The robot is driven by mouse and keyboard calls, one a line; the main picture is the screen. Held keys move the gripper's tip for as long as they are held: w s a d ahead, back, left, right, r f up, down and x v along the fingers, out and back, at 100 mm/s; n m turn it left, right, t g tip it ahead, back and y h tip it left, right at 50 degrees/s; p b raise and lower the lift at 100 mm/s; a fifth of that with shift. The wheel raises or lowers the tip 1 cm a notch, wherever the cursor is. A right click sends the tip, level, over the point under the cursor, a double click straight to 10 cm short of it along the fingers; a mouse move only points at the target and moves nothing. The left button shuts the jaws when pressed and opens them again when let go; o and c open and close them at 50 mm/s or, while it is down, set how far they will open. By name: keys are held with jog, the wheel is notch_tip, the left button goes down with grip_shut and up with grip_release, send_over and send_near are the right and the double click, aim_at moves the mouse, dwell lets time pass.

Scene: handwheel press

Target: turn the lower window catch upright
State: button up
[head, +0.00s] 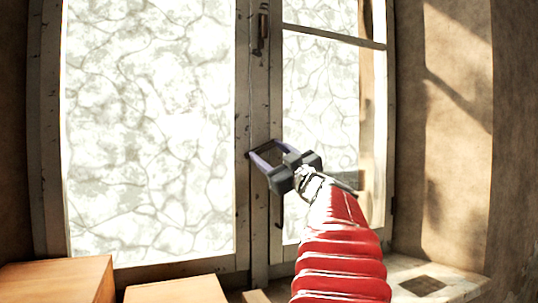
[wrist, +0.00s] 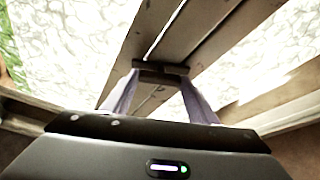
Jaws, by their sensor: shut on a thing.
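The window (head: 150,130) has two pale patterned panes and a worn wooden middle post (head: 258,95). My gripper (head: 263,150) reaches the post at mid-height, its purple fingers pointing at the wood. In the wrist view my gripper (wrist: 161,72) is shut on the lower window catch (wrist: 160,67), a short dark bar between the fingertips. The bar lies level across that picture, while the post boards (wrist: 150,40) run slantwise behind it. In the head view the fingers mostly hide the catch, so its exact angle is hard to tell.
An upper dark catch (head: 261,30) hangs upright higher on the post. A thin dark piece (head: 278,212) shows below my gripper. Wooden boxes (head: 60,281) stand at lower left.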

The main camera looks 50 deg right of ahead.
jog(key=shift+s+d+r+n+g+y, duration=0.1)
jog(key=shift+n+g+y, duration=0.55)
jog(key=shift+n, duration=1.9)
jog(key=shift+d+n+g+y, duration=0.25)
jog(key=shift+n+y, duration=0.85)
jog(key=shift+n, duration=1.4)
jog(key=shift+s+r+n+g+y, duration=0.1)
jog(key=shift+n+g+y, duration=0.6)
jog(key=shift+n, duration=1.85)
jog(key=shift+y, duration=0.25)
jog(key=o, duration=1)
jog(key=shift+o, duration=0.2)
jog(key=shift+a+r, duration=0.1)
jog(key=shift+r, duration=0.05)
